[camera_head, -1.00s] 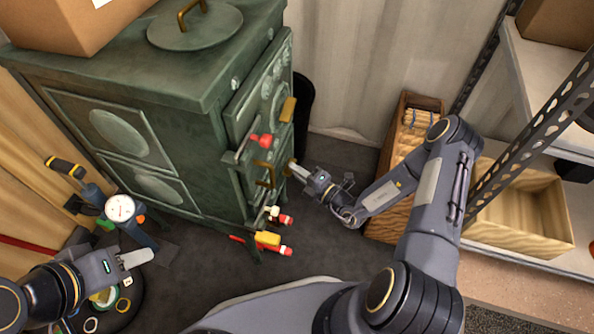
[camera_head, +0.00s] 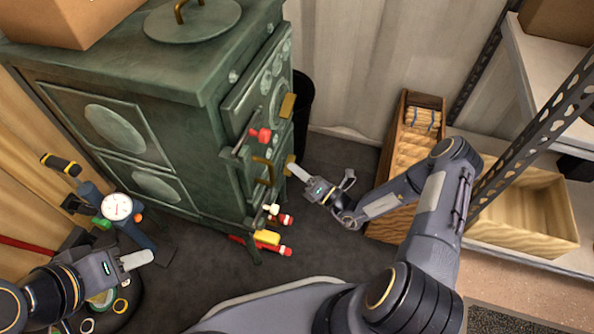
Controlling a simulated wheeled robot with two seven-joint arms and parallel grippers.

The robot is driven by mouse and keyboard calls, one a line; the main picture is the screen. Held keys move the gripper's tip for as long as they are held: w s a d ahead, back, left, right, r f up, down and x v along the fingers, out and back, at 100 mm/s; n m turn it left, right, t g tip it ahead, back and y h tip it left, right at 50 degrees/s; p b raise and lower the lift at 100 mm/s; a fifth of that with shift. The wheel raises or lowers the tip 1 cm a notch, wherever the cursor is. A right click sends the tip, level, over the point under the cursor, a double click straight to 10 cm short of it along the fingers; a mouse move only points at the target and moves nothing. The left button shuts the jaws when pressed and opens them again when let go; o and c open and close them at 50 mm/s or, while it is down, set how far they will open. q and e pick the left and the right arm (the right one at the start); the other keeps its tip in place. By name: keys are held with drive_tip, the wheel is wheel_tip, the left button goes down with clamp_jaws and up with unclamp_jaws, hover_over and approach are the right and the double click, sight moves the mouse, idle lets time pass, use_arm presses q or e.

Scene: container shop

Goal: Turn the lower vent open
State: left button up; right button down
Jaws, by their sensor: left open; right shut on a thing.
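The green stove (camera_head: 150,75) stands at the left with its front facing right. A brass tab (camera_head: 289,165), seemingly the lower vent's, stands out low on that front. A similar brass tab (camera_head: 287,105) sits higher up. My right gripper (camera_head: 293,165) is shut on the lower tab, reaching in from the right. The vent's face is seen too steeply to tell how far it is open. My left gripper (camera_head: 149,258) is open and empty, over the floor at lower left.
A red-knobbed lever (camera_head: 262,134) and a brass door handle (camera_head: 266,172) stick out beside the lower tab. Red-and-yellow tools (camera_head: 267,238) lie by the stove's foot. A gauge (camera_head: 117,207) stands near my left gripper. A wooden crate (camera_head: 400,150) and shelving are at right.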

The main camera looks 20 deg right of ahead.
drive_tip(key=shift+f+n+y, duration=0.15)
drive_tip(key=shift+n+y, duration=0.35)
drive_tip(key=shift+n, duration=0.5)
drive_tip(key=c, duration=1.5)
unclamp_jaws()
